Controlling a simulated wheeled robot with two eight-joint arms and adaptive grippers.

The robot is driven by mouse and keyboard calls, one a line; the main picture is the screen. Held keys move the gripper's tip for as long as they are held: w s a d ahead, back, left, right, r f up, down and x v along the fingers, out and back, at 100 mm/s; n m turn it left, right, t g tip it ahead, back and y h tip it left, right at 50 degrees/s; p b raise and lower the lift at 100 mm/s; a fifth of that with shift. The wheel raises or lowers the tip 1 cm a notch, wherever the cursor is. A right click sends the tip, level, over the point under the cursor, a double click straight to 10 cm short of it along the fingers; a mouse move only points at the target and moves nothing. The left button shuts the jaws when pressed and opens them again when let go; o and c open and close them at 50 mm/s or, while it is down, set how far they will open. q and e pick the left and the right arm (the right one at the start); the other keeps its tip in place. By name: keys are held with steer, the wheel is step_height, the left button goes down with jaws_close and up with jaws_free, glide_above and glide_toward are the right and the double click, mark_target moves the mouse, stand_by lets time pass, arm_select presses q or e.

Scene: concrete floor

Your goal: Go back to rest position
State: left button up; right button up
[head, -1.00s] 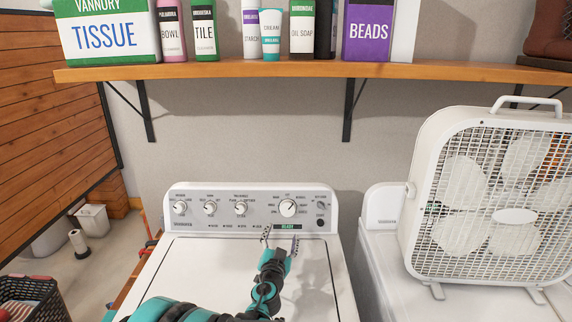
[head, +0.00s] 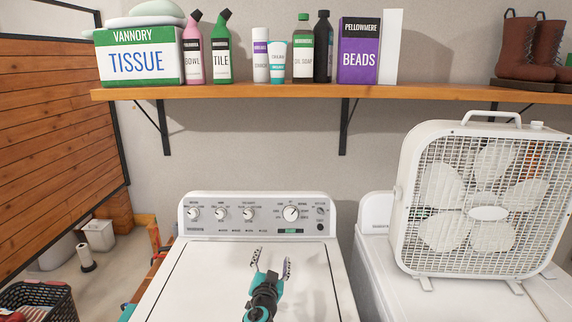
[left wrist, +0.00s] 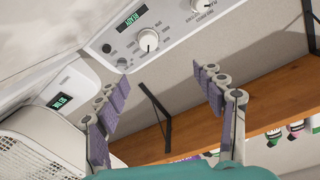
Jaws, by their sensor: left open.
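My left gripper (head: 271,266) is open and empty above the lid of the white washing machine (head: 190,285), in front of its control panel. In the left wrist view its two fingers with purple pads (left wrist: 162,100) are spread wide apart with nothing between them. The washer's panel (head: 258,214) has several knobs and a small green display; its large knob (left wrist: 148,41) also shows in the left wrist view. My right gripper is not in view.
A wooden shelf (head: 250,92) with bottles and boxes, among them a tissue box (head: 139,62), runs above. A white box fan (head: 480,200) stands on the machine at right (head: 385,285). A dark basket (head: 38,298) is on the floor at lower left.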

arm_select(q)
steer(key=s+a+r+n+g+y, duration=0.4)
steer(key=s+a+n, duration=0.1)
steer(key=s+a, duration=0.9)
steer(key=s+f+g+h, duration=0.1)
steer(key=s+f+g, duration=0.2)
steer(key=s, duration=0.9)
steer(key=s+f+g+h, duration=0.1)
steer(key=s+f+g, duration=0.2)
steer(key=s, duration=1)
step_height(320, 180, down, 3)
steer(key=shift+d+f+h, duration=0.15)
steer(key=shift+f+h, duration=0.05)
steer(key=shift+h, duration=0.2)
